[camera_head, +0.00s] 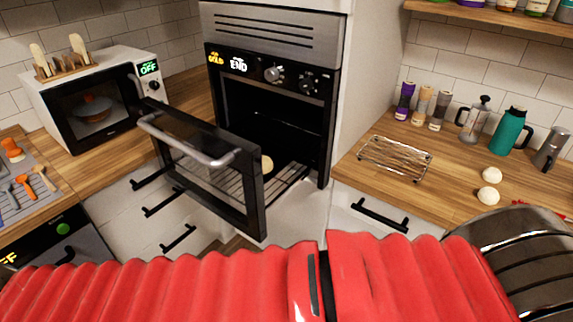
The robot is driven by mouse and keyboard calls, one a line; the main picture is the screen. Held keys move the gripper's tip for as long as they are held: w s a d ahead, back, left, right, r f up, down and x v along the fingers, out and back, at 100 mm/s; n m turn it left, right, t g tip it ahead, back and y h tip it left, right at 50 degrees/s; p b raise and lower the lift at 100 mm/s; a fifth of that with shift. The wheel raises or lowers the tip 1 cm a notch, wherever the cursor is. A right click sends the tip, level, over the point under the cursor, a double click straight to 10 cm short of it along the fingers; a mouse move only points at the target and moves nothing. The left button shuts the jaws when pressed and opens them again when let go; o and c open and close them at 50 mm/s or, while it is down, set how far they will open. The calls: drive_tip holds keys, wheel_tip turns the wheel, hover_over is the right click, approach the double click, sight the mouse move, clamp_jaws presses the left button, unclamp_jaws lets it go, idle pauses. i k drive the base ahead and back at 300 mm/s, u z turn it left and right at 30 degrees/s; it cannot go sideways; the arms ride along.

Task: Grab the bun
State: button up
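A golden-brown bun (267,163) shows in the head view, low in the oven (270,120), just above the wire rack (286,178). The open oven door (205,165) stands in front and hides part of the bun. Two pale round dough-like balls, an upper one (492,174) and a lower one (488,196), lie on the right counter. My red ribbed arm covering crosses the bottom of the view. My gripper does not show.
A wire cooling rack (395,157) sits on the right counter (440,178), near bottles and a green jug (511,130). A microwave (92,101) stands on the left counter. The open door with its metal handle (180,143) juts out before the oven.

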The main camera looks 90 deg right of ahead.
sight(267, 164)
drive_tip(key=k, duration=1.1)
drive_tip(key=z, duration=0.75)
drive_tip(key=i, duration=0.5)
drive_tip(key=z, duration=0.05)
